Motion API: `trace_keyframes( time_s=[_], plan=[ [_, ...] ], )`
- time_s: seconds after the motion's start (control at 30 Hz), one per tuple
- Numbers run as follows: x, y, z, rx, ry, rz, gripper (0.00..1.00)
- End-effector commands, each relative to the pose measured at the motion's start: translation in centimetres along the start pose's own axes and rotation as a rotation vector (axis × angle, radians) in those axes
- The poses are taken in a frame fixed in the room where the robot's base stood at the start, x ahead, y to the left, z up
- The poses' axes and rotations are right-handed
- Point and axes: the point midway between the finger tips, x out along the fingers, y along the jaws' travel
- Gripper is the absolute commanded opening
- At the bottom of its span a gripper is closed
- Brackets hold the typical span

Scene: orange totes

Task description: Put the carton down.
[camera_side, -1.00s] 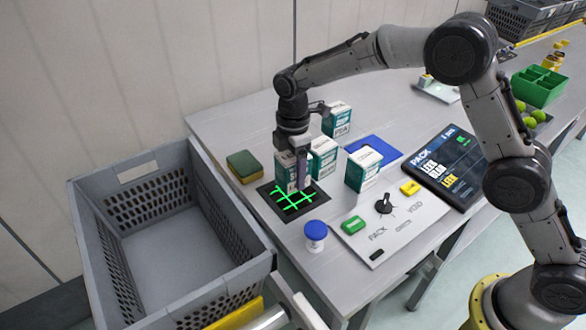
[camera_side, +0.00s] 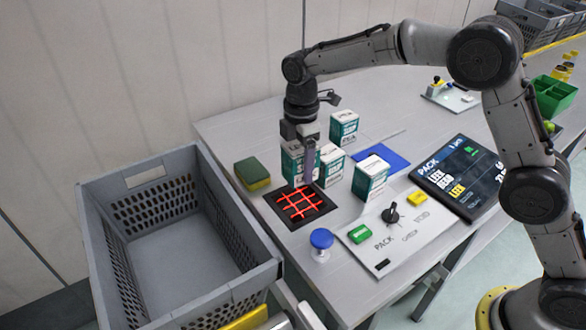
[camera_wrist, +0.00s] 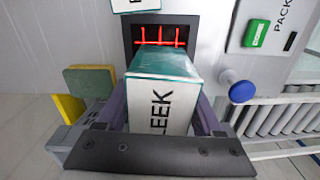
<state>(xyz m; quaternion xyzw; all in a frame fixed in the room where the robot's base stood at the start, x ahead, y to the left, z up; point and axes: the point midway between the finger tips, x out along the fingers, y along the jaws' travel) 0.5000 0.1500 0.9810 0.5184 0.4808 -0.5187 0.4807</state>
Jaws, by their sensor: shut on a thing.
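My gripper (camera_side: 308,168) is shut on a white and teal carton (camera_side: 291,163). In the wrist view the carton (camera_wrist: 167,98) stands between the two fingers, with LEEK on its near face. The plate also shows past the carton in the wrist view (camera_wrist: 128,32). In the side view the carton's lower edge looks slightly above the plate, but I cannot tell the exact gap.
Similar cartons stand behind (camera_side: 344,128), beside (camera_side: 331,165) and to the right (camera_side: 370,178). A green and yellow sponge (camera_side: 252,174) is left of the plate. A blue-topped button (camera_side: 321,239), control panel (camera_side: 408,235) and screen (camera_side: 461,178) are at the right. A grey crate (camera_side: 262,272) stands at the left.

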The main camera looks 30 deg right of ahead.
Motion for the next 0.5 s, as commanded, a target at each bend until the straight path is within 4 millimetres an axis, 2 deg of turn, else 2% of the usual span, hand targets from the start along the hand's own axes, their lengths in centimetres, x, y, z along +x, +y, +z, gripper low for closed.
trace_keyframes(
  time_s=[0.27,0.37,0.5],
  plan=[
    [-0.4,0.1,0.0,0.0,0.002,0.004,0.0],
    [-1.8,0.1,-0.1,0.0,0.003,0.008,0.0],
    [-5.0,0.2,-0.1,0.0,0.004,0.01,0.0]
  ],
)
